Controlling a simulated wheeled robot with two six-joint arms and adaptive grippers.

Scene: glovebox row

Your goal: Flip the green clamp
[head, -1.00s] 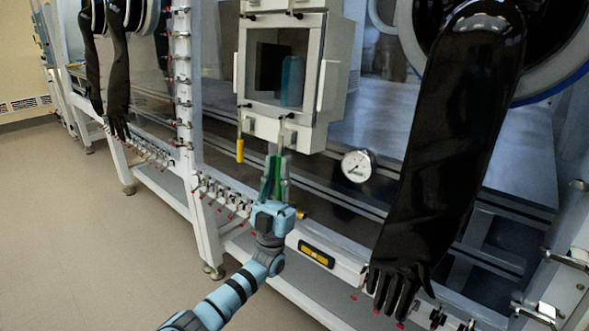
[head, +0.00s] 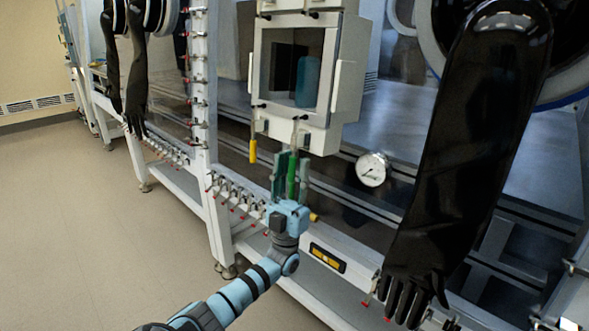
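The green clamp (head: 292,176) hangs under the lower right edge of the small pass box, its green handle pointing down. My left gripper (head: 290,168) comes up from below, with one dark green finger on each side of the handle. The fingers stand apart and look open, with a small gap at the left of the handle. Whether the right finger touches the handle cannot be told. My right gripper is not in view.
A yellow-handled clamp (head: 252,151) hangs at the pass box's (head: 345,92) lower left. A round gauge (head: 372,169) is to the right. A long black glove (head: 465,150) hangs further right. Small valves (head: 236,192) line the frame rail below. The floor at left is clear.

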